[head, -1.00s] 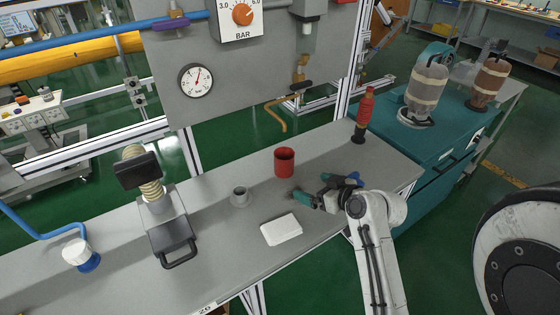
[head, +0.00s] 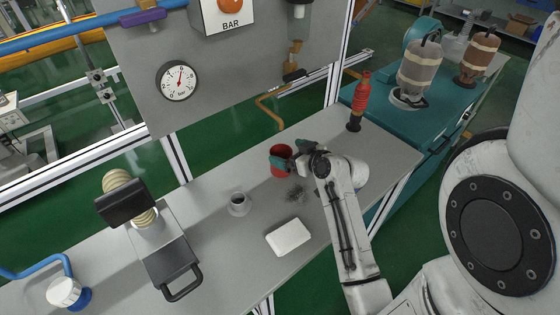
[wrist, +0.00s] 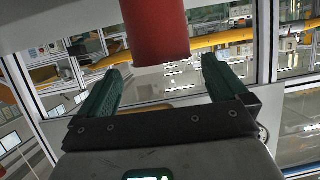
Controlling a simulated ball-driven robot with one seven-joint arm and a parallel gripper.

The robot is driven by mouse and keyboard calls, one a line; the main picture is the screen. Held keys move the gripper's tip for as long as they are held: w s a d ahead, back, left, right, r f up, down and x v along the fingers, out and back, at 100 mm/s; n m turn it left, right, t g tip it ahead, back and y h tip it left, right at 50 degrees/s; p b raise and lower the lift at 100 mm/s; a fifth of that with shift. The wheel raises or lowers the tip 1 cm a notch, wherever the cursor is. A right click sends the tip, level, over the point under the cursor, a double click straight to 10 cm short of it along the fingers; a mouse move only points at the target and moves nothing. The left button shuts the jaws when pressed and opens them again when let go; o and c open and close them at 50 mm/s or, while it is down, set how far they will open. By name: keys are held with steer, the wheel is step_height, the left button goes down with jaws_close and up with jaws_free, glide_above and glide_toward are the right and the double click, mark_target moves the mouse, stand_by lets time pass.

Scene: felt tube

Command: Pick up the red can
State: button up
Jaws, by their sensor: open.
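The red can (head: 281,169) stands upright on the grey bench, toward its back edge. My gripper (head: 284,162) has green-padded fingers and is at the can, partly covering its upper right side in the head view. In the wrist view the can (wrist: 155,30) is a red cylinder beyond the fingertips, lying between their lines. My gripper (wrist: 163,75) is open there, with one finger at each side and nothing gripped. The can's far end is cut off by the top of the wrist view. I cannot tell whether a finger touches it.
A small grey cup (head: 238,204) and a white block (head: 288,237) are on the bench (head: 210,260). A red bottle-like object (head: 360,102) stands at the back right. A device with a black handle (head: 165,255) is at left. A gauge panel (head: 240,70) rises behind.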

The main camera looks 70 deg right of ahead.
mark_target(274, 149)
steer(key=shift+a+f+p+x, duration=0.15)
steer(key=shift+p+x, duration=0.2)
steer(key=shift+x, duration=1.1)
steer(key=shift+a+f+p+x, duration=0.15)
steer(key=shift+p+x, duration=0.2)
steer(key=shift+x, duration=1.05)
steer(key=shift+d, duration=0.1)
steer(key=c, duration=1.1)
steer(key=shift+c, duration=0.2)
steer(key=shift+r, duration=0.15)
